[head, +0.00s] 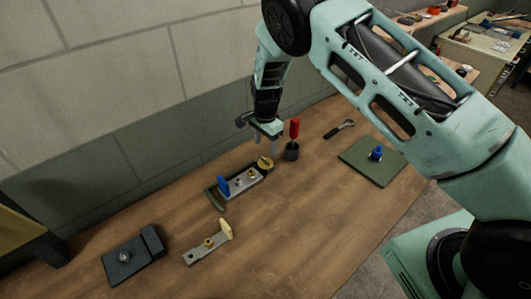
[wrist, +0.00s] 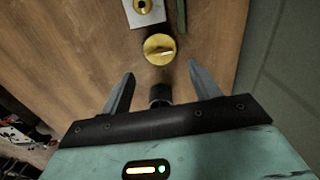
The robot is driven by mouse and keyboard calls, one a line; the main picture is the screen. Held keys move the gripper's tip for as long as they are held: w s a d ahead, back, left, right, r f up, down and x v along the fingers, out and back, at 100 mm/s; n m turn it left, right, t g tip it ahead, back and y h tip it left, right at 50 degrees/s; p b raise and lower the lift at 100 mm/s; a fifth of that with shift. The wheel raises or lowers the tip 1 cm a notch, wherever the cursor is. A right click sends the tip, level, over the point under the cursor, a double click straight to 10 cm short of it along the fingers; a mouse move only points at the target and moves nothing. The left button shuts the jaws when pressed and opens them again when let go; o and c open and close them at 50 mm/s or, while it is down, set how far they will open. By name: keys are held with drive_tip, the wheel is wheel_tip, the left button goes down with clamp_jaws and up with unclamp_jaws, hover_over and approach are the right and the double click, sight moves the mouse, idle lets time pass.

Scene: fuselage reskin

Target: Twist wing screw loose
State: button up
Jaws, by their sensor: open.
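A round brass-yellow screw head with a raised bar across it, which looks like the wing screw (wrist: 159,49), shows in the wrist view just past my fingertips. In the head view the wing screw (head: 265,163) sits at the right end of a small fixture (head: 213,198) with a grey plate and a blue clamp (head: 223,185). My gripper (head: 266,148) points down above it. In the wrist view my gripper (wrist: 161,70) is open, its fingers spread wider than the screw head, with nothing held between them.
A dark cup (head: 291,152) with a red-handled tool (head: 294,129) stands close right of the screw. A wrench (head: 339,129) and a green mat (head: 360,165) lie further right. A bracket (head: 205,248) and black block (head: 135,257) lie in front. The wall rises behind.

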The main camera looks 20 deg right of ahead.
sight(266, 161)
wheel_tip(266, 161, down, 7)
drive_tip(key=shift+p, duration=1.05)
drive_tip(key=shift+c, duration=0.3)
drive_tip(key=c, duration=0.9)
